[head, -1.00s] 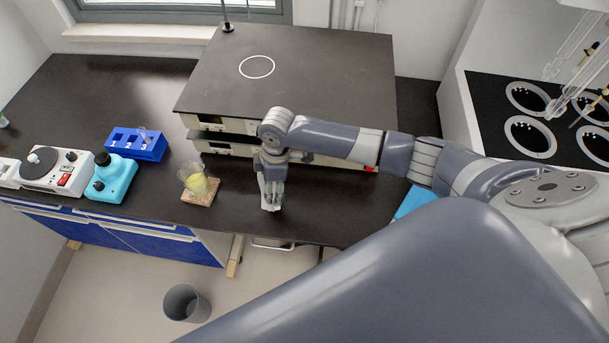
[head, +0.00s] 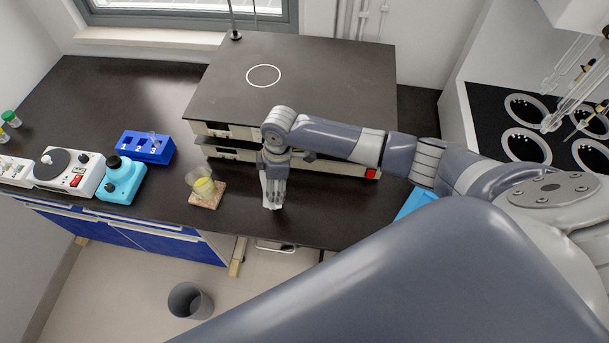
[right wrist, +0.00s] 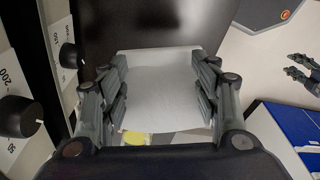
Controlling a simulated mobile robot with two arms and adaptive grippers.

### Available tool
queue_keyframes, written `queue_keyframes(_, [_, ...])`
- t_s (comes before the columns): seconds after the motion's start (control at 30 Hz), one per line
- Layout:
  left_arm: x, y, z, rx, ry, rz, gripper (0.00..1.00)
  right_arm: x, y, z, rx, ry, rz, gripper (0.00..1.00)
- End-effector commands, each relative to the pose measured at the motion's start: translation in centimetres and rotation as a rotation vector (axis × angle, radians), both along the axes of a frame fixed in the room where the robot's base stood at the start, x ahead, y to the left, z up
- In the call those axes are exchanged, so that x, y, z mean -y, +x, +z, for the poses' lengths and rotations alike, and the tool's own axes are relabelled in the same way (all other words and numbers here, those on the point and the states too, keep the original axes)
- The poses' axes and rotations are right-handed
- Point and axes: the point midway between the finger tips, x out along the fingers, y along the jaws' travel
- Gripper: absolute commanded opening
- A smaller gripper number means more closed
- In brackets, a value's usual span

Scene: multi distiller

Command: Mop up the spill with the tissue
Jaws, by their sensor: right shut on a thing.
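My right gripper (head: 273,203) is shut on a white tissue, pointing down over the front part of the dark bench. In the right wrist view the tissue (right wrist: 160,88) is a pale sheet between the fingers. To its left in the head view, a glass beaker (head: 201,180) with yellow content stands on a small tan pad (head: 207,201). A yellow patch (right wrist: 135,139) shows just below the tissue in the right wrist view. I cannot make out a spill clearly. Dark fingers at the wrist view's right edge look like my left gripper (right wrist: 303,72); its opening is unclear.
Wide flat devices (head: 320,75) stand behind the gripper. A blue tube rack (head: 146,148), a teal device (head: 122,180) and a white device with a dark disc (head: 68,172) stand at left. A grey bin (head: 189,301) is on the floor. Bare bench lies around the pad.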

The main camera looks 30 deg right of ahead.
Motion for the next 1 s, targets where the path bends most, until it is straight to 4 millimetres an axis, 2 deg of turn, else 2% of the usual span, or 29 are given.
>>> queue_keyframes(0.3, [0.0,0.1,1.7,0.001,0.000,0.001,0.40,0.0,0.1,3.1,0.002,0.000,0.001,0.47])
queue_keyframes(0.8, [0.0,0.1,1.3,0.001,0.000,0.001,0.40,0.0,0.1,7.6,0.002,0.000,0.000,0.47])
queue_keyframes(1.0, [0.0,0.1,1.3,0.001,0.000,0.000,0.40,0.0,0.0,8.0,0.001,0.000,-0.001,0.47])
